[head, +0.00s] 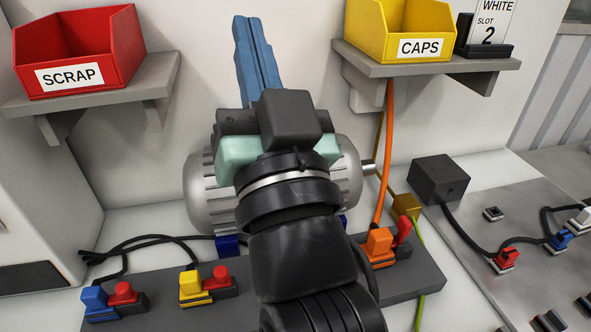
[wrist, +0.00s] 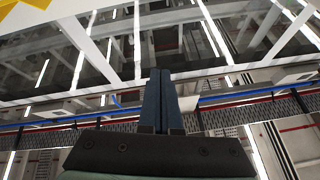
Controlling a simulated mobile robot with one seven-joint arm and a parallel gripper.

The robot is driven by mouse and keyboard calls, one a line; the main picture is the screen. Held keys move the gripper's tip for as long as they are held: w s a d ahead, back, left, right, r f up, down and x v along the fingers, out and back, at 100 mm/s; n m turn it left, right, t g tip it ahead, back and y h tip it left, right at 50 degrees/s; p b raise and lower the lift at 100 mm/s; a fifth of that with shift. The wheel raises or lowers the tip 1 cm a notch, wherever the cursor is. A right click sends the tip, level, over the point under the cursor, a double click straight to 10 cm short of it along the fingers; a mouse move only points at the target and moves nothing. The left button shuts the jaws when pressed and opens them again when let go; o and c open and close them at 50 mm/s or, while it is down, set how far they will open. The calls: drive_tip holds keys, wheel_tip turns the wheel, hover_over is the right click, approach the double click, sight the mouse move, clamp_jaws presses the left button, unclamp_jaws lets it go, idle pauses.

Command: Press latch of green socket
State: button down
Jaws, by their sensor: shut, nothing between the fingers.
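My gripper (head: 249,24) points upward in the head view, with its blue fingers together and empty, in front of the back wall between the two shelves. The same shut fingers (wrist: 160,78) show in the wrist view, which looks up at the ceiling. I see no green socket in either view. A dark grey socket bar (head: 420,285) runs along the bench, and my arm covers its middle. On it I see a blue socket (head: 95,298), a yellow socket (head: 190,284) and an orange socket (head: 379,243), each with a red part beside it. My gripper is well above them.
A grey finned motor (head: 345,185) sits behind my arm. A red SCRAP bin (head: 105,45) and a yellow CAPS bin (head: 365,30) stand on wall shelves. An orange cable (head: 387,150) hangs to the bar. A metal plate (head: 465,255) with plugs and a black box (head: 438,178) lies right.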

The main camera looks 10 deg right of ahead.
drive_tip(key=w+d+f+m+g, duration=0.1)
drive_tip(key=d+f+m+g, duration=0.15)
drive_tip(key=f, duration=0.65)
drive_tip(key=w+d+f+m+g, duration=0.1)
drive_tip(key=d+f+m, duration=0.25)
drive_tip(key=f, duration=0.55)
drive_tip(key=s+d+f+m+h, duration=0.1)
drive_tip(key=s+d+f+m, duration=0.2)
drive_tip(key=f, duration=0.4)
drive_tip(key=s+d+f+m+g+h+b, duration=0.1)
drive_tip(key=s+d+f+m, duration=0.2)
drive_tip(key=f, duration=0.5)
drive_tip(key=s+d+f+m+g+h+b, duration=0.1)
drive_tip(key=s+d+f+m, duration=0.1)
drive_tip(key=s+f+m, duration=0.2)
wheel_tip(320, 180, down, 3)
drive_tip(key=shift+s+d+f+m+h, duration=0.2)
drive_tip(key=shift+s+d+m+h, duration=0.2)
drive_tip(key=shift+m, duration=0.4)
drive_tip(key=shift+w+g, duration=0.1)
drive_tip(key=shift+g, duration=0.15)
